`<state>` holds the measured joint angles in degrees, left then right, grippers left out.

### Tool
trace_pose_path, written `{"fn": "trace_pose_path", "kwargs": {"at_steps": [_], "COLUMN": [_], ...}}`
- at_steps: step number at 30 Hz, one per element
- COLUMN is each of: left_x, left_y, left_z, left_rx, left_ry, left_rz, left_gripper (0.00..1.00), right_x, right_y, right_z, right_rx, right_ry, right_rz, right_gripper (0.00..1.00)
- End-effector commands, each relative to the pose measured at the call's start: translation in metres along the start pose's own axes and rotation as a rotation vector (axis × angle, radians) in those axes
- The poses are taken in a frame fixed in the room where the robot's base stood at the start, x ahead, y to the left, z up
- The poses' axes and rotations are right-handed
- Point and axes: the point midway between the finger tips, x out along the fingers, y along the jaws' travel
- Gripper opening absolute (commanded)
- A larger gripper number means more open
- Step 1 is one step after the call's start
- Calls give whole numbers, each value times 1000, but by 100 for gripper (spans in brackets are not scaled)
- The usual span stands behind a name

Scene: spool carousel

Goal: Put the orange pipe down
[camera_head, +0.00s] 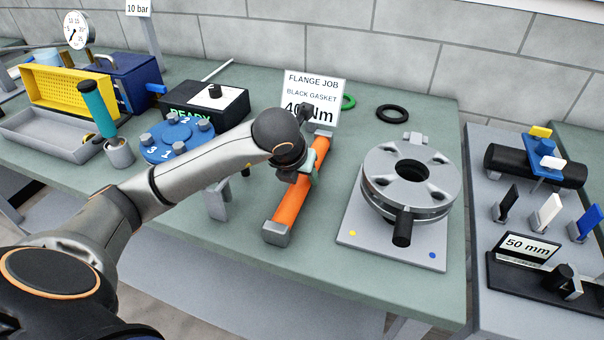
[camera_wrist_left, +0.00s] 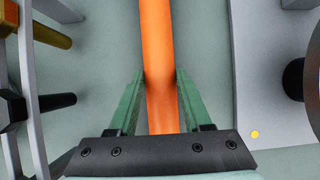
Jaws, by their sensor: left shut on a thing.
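The orange pipe (camera_head: 291,204) lies lengthwise on the green bench top, left of the flange plate. A grey block (camera_head: 276,234) is at its near end and another grey piece shows at its far end; I cannot tell whether the pipe bears on them. My left gripper (camera_head: 304,172) reaches down over the middle of the pipe. In the left wrist view the orange pipe (camera_wrist_left: 157,45) runs between the two green fingers of my left gripper (camera_wrist_left: 160,98), which are shut on it. My right gripper is not in view.
Right of the pipe stands a round metal flange (camera_head: 410,180) on a grey plate (camera_head: 385,245). A flange job sign (camera_head: 313,90) is behind the pipe. A blue numbered disc (camera_head: 176,140) and a black READY box (camera_head: 205,102) are to the left. Bare bench lies in front.

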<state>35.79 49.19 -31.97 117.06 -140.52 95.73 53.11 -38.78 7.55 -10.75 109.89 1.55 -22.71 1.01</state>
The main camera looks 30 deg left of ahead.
Motion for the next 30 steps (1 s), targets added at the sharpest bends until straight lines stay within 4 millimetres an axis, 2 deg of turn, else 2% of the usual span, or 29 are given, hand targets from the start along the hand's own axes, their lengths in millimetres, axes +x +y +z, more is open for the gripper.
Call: {"fn": "trace_pose_path", "kwargs": {"at_steps": [4,5,12,23,26,30], "left_x": [1,2,1,-4,-17,-47], "left_y": [0,0,0,0,-1,0], "left_z": [0,-1,0,1,2,2], "left_rx": [-1,0,0,0,1,1], "left_ry": [-4,0,0,-1,-4,-6], "left_rz": [-1,0,0,-1,-3,-2], "left_gripper": [0,50,77,79,79,79], "right_x": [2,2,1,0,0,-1], "right_y": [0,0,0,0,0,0], "right_z": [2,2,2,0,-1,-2], "right_rx": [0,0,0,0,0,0], "right_ry": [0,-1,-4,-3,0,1], "right_rz": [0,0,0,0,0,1], "right_gripper": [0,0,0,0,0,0]}}
